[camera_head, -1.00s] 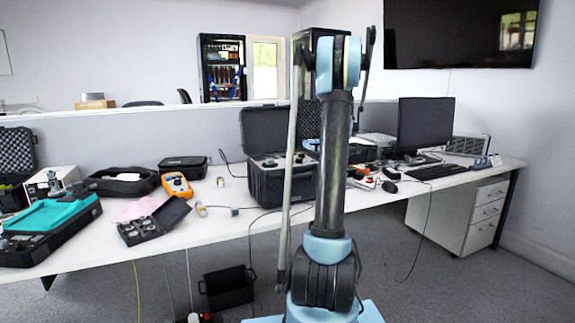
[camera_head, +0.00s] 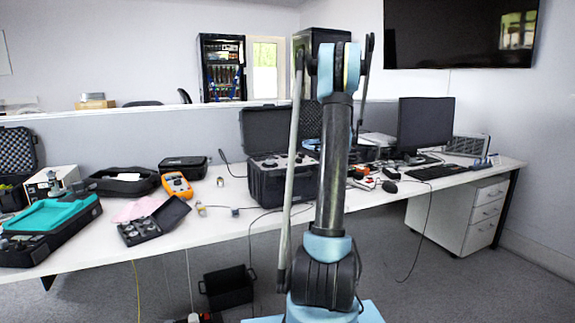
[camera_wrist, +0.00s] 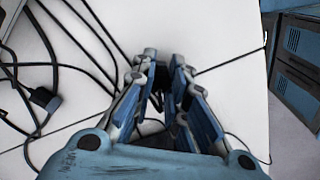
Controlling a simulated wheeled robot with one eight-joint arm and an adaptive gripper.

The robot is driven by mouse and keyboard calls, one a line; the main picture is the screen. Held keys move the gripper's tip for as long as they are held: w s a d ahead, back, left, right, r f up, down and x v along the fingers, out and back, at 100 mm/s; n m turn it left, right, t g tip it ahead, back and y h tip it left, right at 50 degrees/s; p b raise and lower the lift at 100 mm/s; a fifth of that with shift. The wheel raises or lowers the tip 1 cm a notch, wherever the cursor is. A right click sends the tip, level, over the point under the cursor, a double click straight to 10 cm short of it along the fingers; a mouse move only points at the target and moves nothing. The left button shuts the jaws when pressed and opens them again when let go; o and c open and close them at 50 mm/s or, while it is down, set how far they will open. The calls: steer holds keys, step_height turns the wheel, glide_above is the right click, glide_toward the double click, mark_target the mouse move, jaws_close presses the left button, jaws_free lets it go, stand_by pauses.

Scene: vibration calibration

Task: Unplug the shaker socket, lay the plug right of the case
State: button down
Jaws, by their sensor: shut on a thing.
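The black case (camera_head: 280,185) stands open on the table, its lid raised and knobs on its top panel. My arm hides its right side and the table just right of it in the head view. My gripper (camera_wrist: 164,62) is shut on a small dark thing (camera_wrist: 157,98), seemingly the plug, mostly hidden between the blue fingers. It is over the white table. Thin black cable shows on both sides of the fingers. In the head view my gripper is hidden behind my arm. I cannot make out the shaker socket.
In the wrist view, several black cables and a dark connector (camera_wrist: 45,100) lie at left. White tabletop (camera_wrist: 225,100) is bare right of the fingers; a blue-grey cabinet (camera_wrist: 297,50) stands past its edge. A monitor (camera_head: 425,125) and keyboard (camera_head: 435,172) stand at right.

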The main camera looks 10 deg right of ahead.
steer(key=shift+f, duration=0.35)
stand_by(0.4)
steer(key=c, duration=1.5)
jaws_free()
steer(key=shift+r, duration=0.1)
steer(key=shift+r, duration=2.45)
steer(key=shift+r, duration=0.1)
